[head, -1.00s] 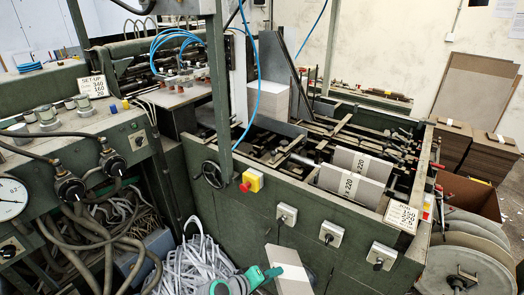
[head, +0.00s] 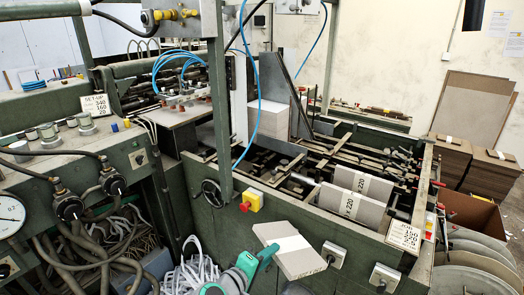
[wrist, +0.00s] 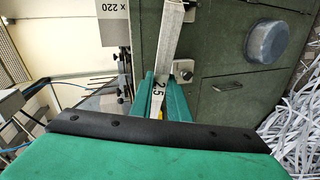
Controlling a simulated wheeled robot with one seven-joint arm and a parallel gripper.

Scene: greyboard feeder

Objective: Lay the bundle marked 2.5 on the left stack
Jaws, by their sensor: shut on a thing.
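A grey bundle (head: 299,262) with a white paper band is in my gripper (head: 268,253), in front of the green machine and tilted. In the wrist view my gripper's green fingers (wrist: 161,97) are shut on the bundle (wrist: 172,48), and its band reads 2.5. Two grey stacks with white bands lie side by side in the machine's feeder bed, a nearer one (head: 350,212) and a farther one (head: 376,187); a band reads x 220. The held bundle is in front of and left of them, apart from them. No label says which is the left stack.
A JOB card (head: 404,235) stands at the bed's front right corner. The machine's front wall (head: 240,222) carries switches and a red stop button (head: 245,207). Two brown banded stacks (head: 449,155) (head: 494,172) stand at the right. A white block (head: 268,119) stands behind.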

